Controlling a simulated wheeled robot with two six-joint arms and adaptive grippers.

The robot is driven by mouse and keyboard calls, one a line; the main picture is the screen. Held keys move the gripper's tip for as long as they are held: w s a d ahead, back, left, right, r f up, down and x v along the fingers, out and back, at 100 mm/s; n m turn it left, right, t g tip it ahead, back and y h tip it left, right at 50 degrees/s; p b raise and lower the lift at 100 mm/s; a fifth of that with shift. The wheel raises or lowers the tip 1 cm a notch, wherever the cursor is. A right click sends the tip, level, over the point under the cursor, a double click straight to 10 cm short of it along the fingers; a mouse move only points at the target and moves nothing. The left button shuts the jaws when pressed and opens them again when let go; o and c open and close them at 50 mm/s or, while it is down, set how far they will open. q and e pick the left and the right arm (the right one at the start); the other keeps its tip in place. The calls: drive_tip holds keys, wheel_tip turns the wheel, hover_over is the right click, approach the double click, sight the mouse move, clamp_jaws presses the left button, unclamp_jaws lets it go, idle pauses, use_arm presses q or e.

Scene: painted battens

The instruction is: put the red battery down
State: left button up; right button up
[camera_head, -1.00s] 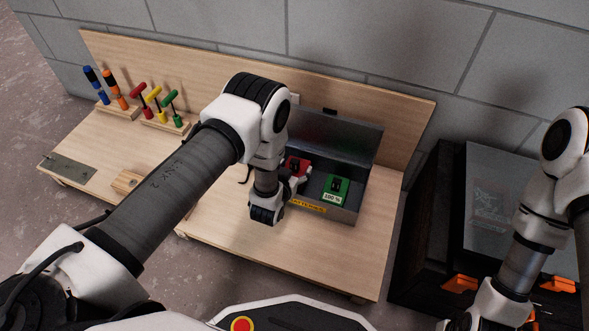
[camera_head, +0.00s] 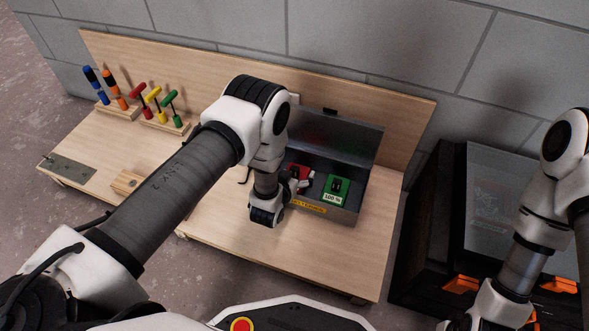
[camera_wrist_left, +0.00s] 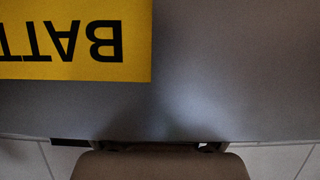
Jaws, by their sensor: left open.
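The red battery (camera_head: 304,171) is in the left part of the open grey battery box (camera_head: 351,212), partly hidden by my left gripper. The green battery (camera_head: 337,187), with a "100 %" label, sits to its right in the same box. My left gripper (camera_head: 301,183) is open at the near side of the red battery; whether its fingers still touch it I cannot tell. The left wrist view shows the box's grey front and its yellow label (camera_wrist_left: 75,40), upside down; no battery shows there. My right arm is at the right, its gripper out of sight.
The box stands on a wooden workbench (camera_head: 225,212) with a back panel. Screwdrivers (camera_head: 110,88) and coloured T-handle tools (camera_head: 155,100) stand in holders at the left. A black case (camera_head: 425,225) stands right of the bench. The bench's front is clear.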

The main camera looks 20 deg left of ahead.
use_arm(q)
drive_tip(key=s+a+r+g+p, duration=0.2)
drive_tip(key=s+g, duration=0.2)
drive_tip(key=s, duration=0.7)
drive_tip(key=s+a+r+g+p, duration=0.2)
drive_tip(key=s+g, duration=0.3)
drive_tip(key=s, duration=0.7)
drive_tip(key=s+a+r+g+p, duration=0.2)
drive_tip(key=s+g, duration=0.2)
drive_tip(key=s, duration=0.8)
drive_tip(key=shift+s+r+n, duration=0.15)
drive_tip(key=shift+r+n, duration=0.15)
drive_tip(key=shift+n, duration=0.1)
drive_tip(key=shift+a, duration=0.1)
